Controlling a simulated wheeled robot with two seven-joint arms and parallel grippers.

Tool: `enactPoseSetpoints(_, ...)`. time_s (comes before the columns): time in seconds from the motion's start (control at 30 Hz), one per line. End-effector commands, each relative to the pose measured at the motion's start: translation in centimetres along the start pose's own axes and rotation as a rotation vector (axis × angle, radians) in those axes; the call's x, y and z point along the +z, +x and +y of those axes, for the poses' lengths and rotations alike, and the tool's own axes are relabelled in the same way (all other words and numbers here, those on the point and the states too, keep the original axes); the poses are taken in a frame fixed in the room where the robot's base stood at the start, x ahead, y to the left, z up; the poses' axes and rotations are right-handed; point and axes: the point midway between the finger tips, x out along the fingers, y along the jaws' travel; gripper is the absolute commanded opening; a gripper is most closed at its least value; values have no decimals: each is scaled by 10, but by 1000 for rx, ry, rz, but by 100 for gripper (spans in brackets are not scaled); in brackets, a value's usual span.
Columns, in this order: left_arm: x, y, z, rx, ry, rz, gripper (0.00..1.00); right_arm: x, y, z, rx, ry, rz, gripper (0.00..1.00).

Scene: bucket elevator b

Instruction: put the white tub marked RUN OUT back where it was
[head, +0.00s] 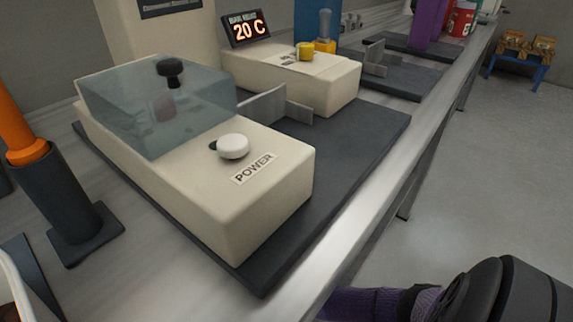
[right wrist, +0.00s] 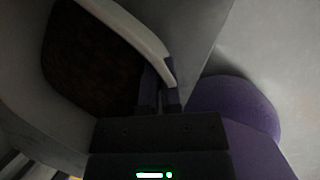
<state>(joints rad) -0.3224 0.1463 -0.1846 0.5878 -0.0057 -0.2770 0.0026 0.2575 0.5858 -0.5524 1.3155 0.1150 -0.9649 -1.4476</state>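In the right wrist view a pale tub (right wrist: 133,28) with dark brown contents fills the left side. Its rim runs down between the two fingers of my right gripper (right wrist: 160,92), which look closed on it. No RUN OUT marking shows in either view, so I cannot confirm the label. In the head view a white curved rim (head: 12,268) with something brown inside shows at the lower left edge, mostly cut off. I cannot tell whether it is the same tub. My right gripper is outside the head view; only my arm shows at the lower right. My left gripper is not in view.
A cream POWER box (head: 275,215) with a clear cover stands on a dark mat (head: 350,155) on the metal bench (head: 340,275). An orange-topped dark post (head: 75,215) stands at left. More machines line the bench behind. A blue stand (head: 517,70) stands on clear floor.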

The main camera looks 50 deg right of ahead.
Motion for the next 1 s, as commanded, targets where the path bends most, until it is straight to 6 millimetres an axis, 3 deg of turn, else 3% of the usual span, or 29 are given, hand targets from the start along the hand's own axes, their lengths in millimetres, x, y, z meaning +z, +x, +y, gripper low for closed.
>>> enactPoseSetpoints(0.03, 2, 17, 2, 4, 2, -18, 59, -10, 21, -4, -7, -1, 6, 0)
enactPoseSetpoints(0.23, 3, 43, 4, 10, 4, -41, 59, -23, 54, -7, -6, -1, 4, 0)
enactPoseSetpoints(0.6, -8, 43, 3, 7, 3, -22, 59, -23, 54, -6, 0, 2, 1, 0)
enactPoseSetpoints(0.7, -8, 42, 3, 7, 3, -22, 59, -23, 54, -6, -1, 1, 1, 24)
enactPoseSetpoints(0.8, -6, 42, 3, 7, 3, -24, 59, -22, 54, -6, -1, 1, 1, 40)
enactPoseSetpoints(1.0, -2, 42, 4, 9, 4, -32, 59, -22, 54, -6, -1, 1, 1, 40)
